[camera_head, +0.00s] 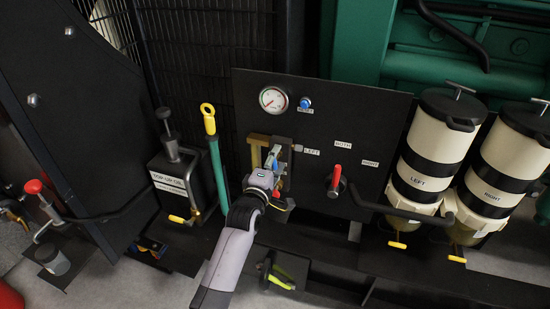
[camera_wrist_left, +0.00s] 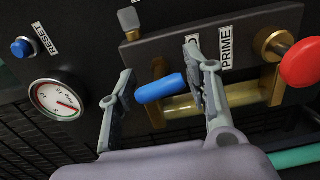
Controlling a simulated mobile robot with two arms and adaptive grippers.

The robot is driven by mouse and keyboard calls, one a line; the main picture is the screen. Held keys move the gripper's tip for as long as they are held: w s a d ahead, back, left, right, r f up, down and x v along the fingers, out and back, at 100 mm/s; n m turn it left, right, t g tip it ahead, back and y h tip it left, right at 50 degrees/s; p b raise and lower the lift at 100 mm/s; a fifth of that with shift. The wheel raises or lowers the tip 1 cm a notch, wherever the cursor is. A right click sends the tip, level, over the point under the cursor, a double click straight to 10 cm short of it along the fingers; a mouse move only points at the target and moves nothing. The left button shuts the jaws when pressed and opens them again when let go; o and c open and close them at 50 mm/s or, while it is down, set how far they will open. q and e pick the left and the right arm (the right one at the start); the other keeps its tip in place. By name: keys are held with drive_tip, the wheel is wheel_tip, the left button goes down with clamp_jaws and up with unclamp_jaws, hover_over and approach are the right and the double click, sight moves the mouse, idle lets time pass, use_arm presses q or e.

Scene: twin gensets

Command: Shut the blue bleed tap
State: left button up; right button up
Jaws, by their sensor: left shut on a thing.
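The blue bleed tap (camera_wrist_left: 161,88) shows in the left wrist view as a short blue handle on a brass stem, in front of a brass-framed sight tube (camera_wrist_left: 205,100). It lies slantwise between the fingers of my left gripper (camera_wrist_left: 160,66), which is shut on it, one finger at each end. In the head view my left gripper (camera_head: 274,157) reaches up to the brass fitting on the black panel and hides most of the tap there. My right gripper is not in view.
The black panel (camera_head: 240,90) carries a gauge (camera_head: 273,99), a blue reset button (camera_head: 305,102) and a red selector lever (camera_head: 336,178). A red knob (camera_wrist_left: 301,63) sits close beside my gripper. Two filter canisters (camera_head: 437,140) (camera_head: 505,155) stand right.

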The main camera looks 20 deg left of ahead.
use_arm(q)
drive_tip(key=m+p, duration=0.2)
drive_tip(key=m, duration=0.2)
drive_tip(key=shift+r+m, duration=0.1)
drive_tip(key=shift+m, duration=0.3)
drive_tip(key=m+p, duration=0.1)
drive_tip(key=m, duration=0.4)
drive_tip(key=shift+p, duration=0.35)
drive_tip(key=m+p, duration=0.1)
drive_tip(key=m, duration=0.4)
drive_tip(key=shift+m, duration=2.7)
drive_tip(key=o, duration=1.1)
drive_tip(key=shift+s, duration=0.1)
